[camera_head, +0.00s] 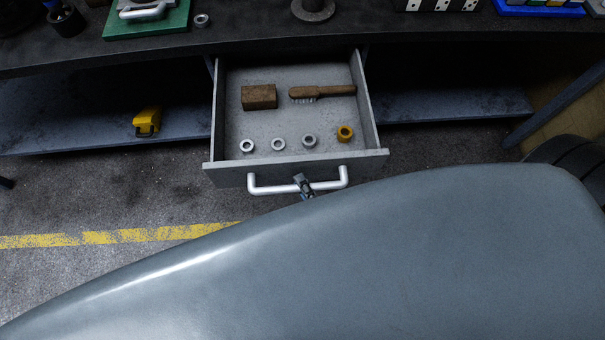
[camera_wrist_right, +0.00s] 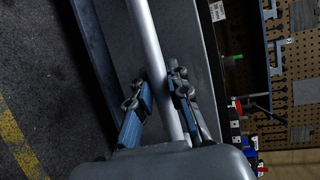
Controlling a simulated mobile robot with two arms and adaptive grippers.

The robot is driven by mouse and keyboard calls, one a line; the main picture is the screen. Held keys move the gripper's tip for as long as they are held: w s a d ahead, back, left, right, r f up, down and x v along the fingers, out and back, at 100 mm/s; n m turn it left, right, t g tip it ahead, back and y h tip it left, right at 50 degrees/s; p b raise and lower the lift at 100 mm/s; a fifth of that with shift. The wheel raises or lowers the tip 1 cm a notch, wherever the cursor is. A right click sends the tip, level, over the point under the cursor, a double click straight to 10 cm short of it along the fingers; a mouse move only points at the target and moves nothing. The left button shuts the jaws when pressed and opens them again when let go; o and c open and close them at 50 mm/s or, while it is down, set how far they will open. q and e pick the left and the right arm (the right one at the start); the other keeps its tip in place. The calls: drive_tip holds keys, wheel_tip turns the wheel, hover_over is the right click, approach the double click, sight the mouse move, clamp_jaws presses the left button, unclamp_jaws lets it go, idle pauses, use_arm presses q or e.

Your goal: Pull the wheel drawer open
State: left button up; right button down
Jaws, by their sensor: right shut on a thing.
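The wheel drawer (camera_head: 295,168) is grey and stands well out from under the workbench. Its inside shows a brown block (camera_head: 259,97), a wooden brush (camera_head: 322,93), several silver nuts (camera_head: 278,144) and one yellow nut (camera_head: 345,133). A silver bar handle (camera_head: 262,188) runs across its front. My right gripper (camera_head: 303,184) is at the handle, right of its middle, and shut on it. In the right wrist view the blue-tipped fingers (camera_wrist_right: 160,97) lie on both sides of the handle bar (camera_wrist_right: 146,40). My left gripper does not show in these views.
The dark workbench top (camera_head: 160,45) is above the drawer, with a green tray (camera_head: 175,22) on it. A yellow object (camera_head: 147,121) lies on the lower shelf (camera_head: 60,120). A large smooth grey surface (camera_head: 350,260) fills the foreground, close to the gripper. A black tyre (camera_head: 570,155) is at right.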

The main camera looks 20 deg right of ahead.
drive_tip(key=shift+s+a, duration=0.1)
drive_tip(key=shift+s, duration=0.3)
drive_tip(key=c, duration=1.3)
unclamp_jaws()
drive_tip(key=shift+o, duration=0.2)
drive_tip(key=v, duration=1.2)
